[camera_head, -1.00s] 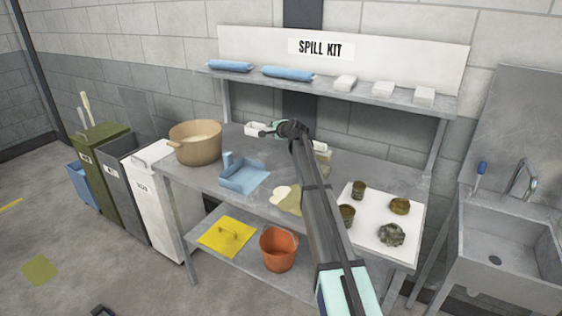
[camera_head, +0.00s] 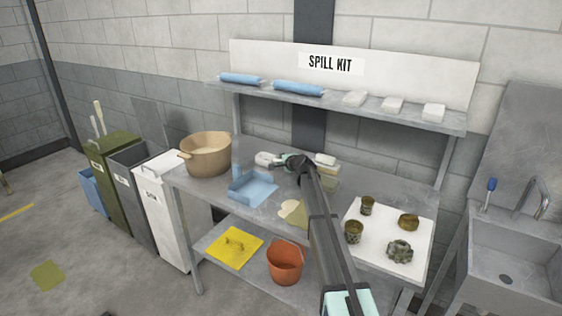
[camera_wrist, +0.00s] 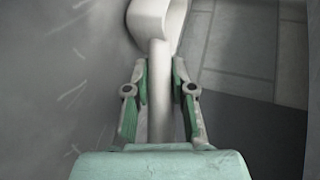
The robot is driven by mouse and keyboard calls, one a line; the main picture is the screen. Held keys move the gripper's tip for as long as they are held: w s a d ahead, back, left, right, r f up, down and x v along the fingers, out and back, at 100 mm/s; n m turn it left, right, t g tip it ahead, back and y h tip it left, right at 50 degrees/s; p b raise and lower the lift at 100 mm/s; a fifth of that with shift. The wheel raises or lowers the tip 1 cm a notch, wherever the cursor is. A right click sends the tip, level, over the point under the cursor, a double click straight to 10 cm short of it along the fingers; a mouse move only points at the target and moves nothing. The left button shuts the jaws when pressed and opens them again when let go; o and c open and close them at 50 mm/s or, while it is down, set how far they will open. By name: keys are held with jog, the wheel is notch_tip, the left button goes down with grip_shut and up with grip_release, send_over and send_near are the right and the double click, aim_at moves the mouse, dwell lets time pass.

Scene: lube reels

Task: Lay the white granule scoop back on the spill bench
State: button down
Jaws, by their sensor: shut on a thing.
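The white granule scoop (camera_head: 264,159) is over the back of the spill bench, right of the tan tub. My gripper (camera_head: 284,162) is shut on its handle. In the wrist view, the handle (camera_wrist: 158,85) runs between the fingers (camera_wrist: 159,95), and the bowl (camera_wrist: 155,18) points away, cut off by the top edge. The grey spill bench (camera_head: 205,187) has bare top around the blue dustpan. I cannot tell whether the scoop touches the bench top. My arm hides part of the bench's middle.
The tan tub (camera_head: 207,155) stands left and the blue dustpan (camera_head: 253,190) lies in front of the scoop. A white block (camera_head: 326,160) sits just right of my gripper. The shelf (camera_head: 330,105) overhangs the back.

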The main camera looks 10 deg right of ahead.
jog(key=shift+f, duration=0.2)
jog(key=c, duration=1)
grip_release()
jog(key=shift+r, duration=0.2)
jog(key=b+v, duration=0.2)
jog(key=v, duration=1)
